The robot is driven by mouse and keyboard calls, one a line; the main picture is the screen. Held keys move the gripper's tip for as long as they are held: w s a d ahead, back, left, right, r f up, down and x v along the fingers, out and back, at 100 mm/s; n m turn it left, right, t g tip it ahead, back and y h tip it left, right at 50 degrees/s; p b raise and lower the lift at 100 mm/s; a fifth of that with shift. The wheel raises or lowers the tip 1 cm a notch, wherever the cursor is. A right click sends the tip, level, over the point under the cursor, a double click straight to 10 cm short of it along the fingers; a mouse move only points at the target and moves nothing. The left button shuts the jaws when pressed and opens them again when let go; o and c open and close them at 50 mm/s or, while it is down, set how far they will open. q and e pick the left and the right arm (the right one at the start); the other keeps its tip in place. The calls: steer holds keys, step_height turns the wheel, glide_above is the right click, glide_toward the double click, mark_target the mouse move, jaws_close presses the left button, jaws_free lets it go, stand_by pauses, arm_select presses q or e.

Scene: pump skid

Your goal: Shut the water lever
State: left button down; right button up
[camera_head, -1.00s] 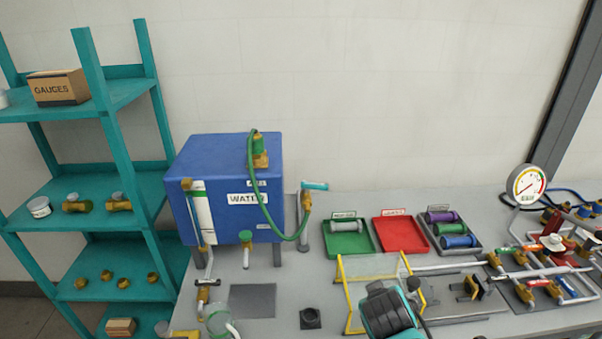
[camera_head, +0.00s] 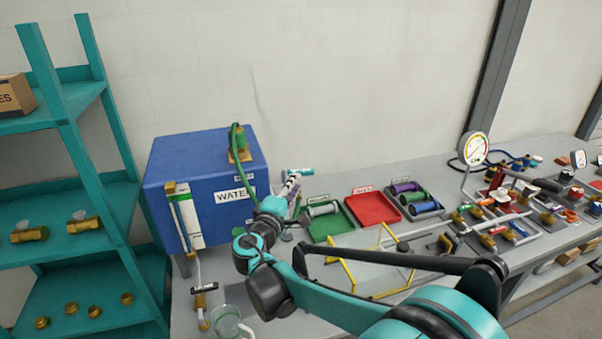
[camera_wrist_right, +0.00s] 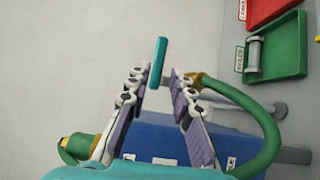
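The blue water tank (camera_head: 215,160) with its WATER label stands at the left of the bench. The teal water lever (camera_head: 301,172) sits just right of the tank, on a brass valve at the end of the green hose. My right gripper (camera_head: 290,184) is beside the tank at the lever. In the right wrist view the gripper (camera_wrist_right: 158,78) is open, and the teal lever (camera_wrist_right: 158,62) shows in the gap at its fingertips. I cannot tell whether either finger touches it. The brass valve (camera_wrist_right: 194,80) is partly hidden behind a finger. My left gripper is not in view.
The green hose (camera_wrist_right: 262,125) loops close to the right gripper. Green (camera_head: 336,222) and red (camera_head: 372,207) trays lie right of the lever. A yellow frame (camera_head: 340,272) stands near my arm. A teal shelf (camera_head: 60,150) is at the left. A gauge (camera_head: 474,148) stands farther right.

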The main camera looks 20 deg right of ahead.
mark_target(302, 170)
steer(key=b+x, duration=0.1)
steer(key=x, duration=0.5)
steer(key=shift+d, duration=0.1)
steer(key=shift+w+d+r, duration=0.1)
steer(key=shift+w+d, duration=0.1)
steer(key=shift+w, duration=0.05)
jaws_close()
